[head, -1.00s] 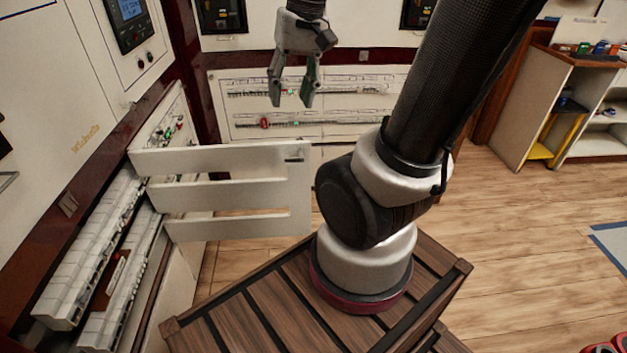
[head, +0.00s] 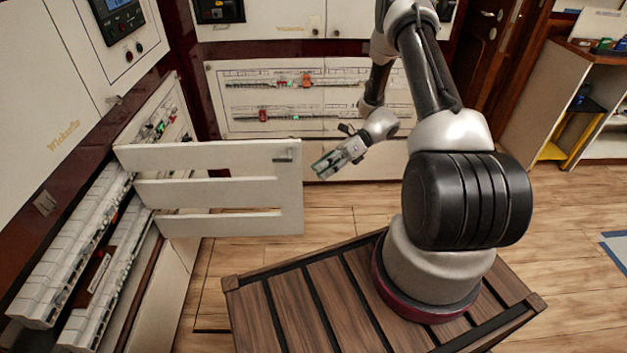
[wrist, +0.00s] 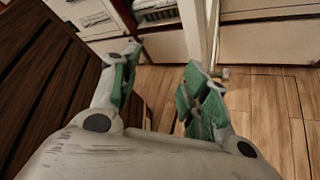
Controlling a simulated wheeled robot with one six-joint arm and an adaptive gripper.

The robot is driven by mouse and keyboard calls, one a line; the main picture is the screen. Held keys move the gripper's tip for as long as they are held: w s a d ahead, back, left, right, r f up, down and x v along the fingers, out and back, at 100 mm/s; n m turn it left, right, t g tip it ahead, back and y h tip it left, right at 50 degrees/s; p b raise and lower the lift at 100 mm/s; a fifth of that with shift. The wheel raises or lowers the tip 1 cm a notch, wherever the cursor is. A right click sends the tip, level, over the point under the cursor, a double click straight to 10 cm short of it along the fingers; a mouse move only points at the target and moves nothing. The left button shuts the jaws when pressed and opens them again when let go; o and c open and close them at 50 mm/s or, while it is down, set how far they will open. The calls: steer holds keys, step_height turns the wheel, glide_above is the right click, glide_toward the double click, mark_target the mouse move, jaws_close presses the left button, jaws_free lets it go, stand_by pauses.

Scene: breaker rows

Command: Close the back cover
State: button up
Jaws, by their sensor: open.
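The cover (head: 208,155), a white panel with long horizontal slots, stands swung open from the left cabinet, sticking out to the right across the picture. The breaker rows (head: 95,245) beside its hinge side are exposed. In the wrist view a pale upright panel edge (wrist: 212,30), apparently the cover, shows beyond the fingers. My gripper (head: 323,170) is open and empty, tilted down to the left, a little right of the cover's free edge. I see no contact. Its green-padded fingers (wrist: 160,68) stand apart in the wrist view.
A back panel (head: 290,95) with breaker rows is behind the cover. The left cabinet (head: 50,80) carries a control display (head: 118,15). My wooden-topped base is in front. Open wooden floor (head: 560,260) lies to the right, with shelves (head: 570,100) beyond.

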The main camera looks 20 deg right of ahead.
mark_target(294, 182)
steer(key=w+f+m+t+y, duration=0.4)
steer(key=w+f+m+t, duration=0.3)
steer(key=f+m, duration=0.65)
steer(key=a, duration=0.2)
steer(key=w+a+r+m, duration=0.1)
steer(key=a, duration=0.1)
steer(key=w+a+r+m, duration=0.1)
steer(key=a, duration=0.2)
steer(key=shift+t, duration=0.3)
steer(key=shift+s, duration=0.1)
jaws_close()
